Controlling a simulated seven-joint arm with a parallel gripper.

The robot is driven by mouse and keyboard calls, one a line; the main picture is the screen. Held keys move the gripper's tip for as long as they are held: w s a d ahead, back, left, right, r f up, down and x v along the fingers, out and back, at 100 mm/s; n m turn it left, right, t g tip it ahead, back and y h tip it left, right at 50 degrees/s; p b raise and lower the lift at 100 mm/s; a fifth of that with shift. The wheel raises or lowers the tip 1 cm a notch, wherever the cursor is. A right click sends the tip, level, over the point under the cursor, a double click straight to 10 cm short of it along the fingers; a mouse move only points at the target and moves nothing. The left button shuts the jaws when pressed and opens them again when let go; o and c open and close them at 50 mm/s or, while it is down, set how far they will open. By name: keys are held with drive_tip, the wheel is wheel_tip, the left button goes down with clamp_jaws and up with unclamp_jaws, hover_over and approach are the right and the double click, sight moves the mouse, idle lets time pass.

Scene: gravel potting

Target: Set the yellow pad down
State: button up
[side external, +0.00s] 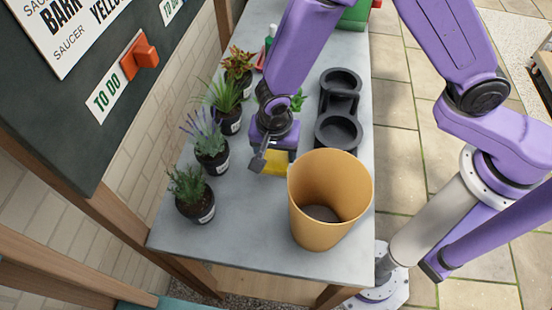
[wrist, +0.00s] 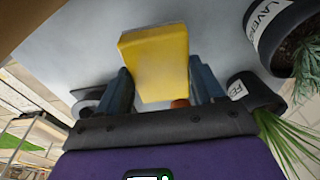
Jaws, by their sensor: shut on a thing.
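The yellow pad (side external: 272,163) is in my gripper (side external: 268,153), over the grey bench top (side external: 235,235), just behind and left of the tall tan pot. In the wrist view the pad (wrist: 157,62) is a flat yellow block sticking out between the two fingers of my gripper (wrist: 163,85), which are shut on it. The tan pot and my gripper hide part of the pad in the side view. I cannot tell whether the pad touches the bench.
The tan pot (side external: 307,205) stands close at the right. A black holder with two round openings (side external: 338,130) is behind it. Several potted plants, including the lavender (side external: 211,150), line the left edge. The front left of the bench is clear.

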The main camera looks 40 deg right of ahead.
sight(275, 156)
drive_tip(key=shift+f, duration=1.9)
drive_tip(key=shift+f, duration=0.15)
drive_tip(key=o, duration=1.1)
drive_tip(key=r, duration=0.4)
drive_tip(key=s+r, duration=0.1)
drive_tip(key=r, duration=0.3)
drive_tip(key=a+r, duration=0.1)
drive_tip(key=r, duration=0.3)
drive_tip(key=shift+s+a+r, duration=0.1)
drive_tip(key=shift+s, duration=0.05)
